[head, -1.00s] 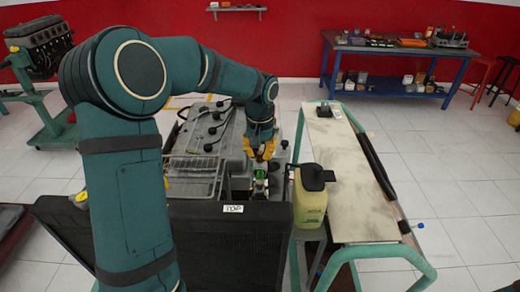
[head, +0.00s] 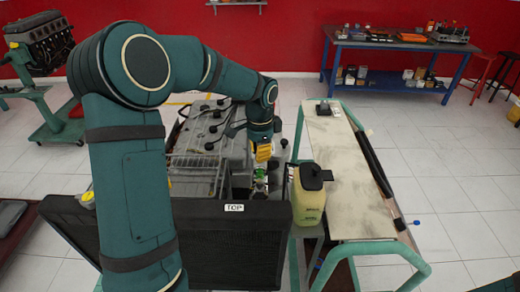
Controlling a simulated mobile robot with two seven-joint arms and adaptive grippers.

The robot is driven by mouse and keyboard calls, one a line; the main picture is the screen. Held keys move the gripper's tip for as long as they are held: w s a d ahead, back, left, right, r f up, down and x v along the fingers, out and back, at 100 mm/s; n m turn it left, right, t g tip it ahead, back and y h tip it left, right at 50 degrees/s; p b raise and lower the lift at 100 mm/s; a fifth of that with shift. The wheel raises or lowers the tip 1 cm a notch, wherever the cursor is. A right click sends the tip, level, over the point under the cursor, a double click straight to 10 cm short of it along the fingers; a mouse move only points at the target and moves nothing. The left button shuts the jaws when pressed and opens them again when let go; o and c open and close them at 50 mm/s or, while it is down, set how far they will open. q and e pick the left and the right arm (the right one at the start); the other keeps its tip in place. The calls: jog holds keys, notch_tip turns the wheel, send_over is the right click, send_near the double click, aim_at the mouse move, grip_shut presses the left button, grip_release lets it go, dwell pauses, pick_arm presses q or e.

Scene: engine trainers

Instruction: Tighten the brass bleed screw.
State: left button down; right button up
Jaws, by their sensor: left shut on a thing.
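My left gripper (head: 263,154) points down at the front right of the grey engine (head: 203,135), its yellow fingers close together. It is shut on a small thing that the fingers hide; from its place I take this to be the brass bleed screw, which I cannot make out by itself. Just below the fingertips is a small fitting with green and pale parts (head: 260,174). My right gripper is not in view.
A black radiator (head: 235,245) labelled TOP stands in front of the engine. A yellowish jug with a black top (head: 308,200) stands right of it. A long bench with green rails (head: 345,185) lies farther right. A blue table (head: 395,68) stands at the back.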

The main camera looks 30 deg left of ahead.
pick_arm(q)
jog(key=shift+m, duration=1.9)
jog(key=c, duration=0.9)
grip_release()
jog(key=shift+r, duration=0.1)
notch_tip(320, 180, up, 12)
jog(key=shift+f, duration=0.1)
jog(key=shift+s, duration=0.1)
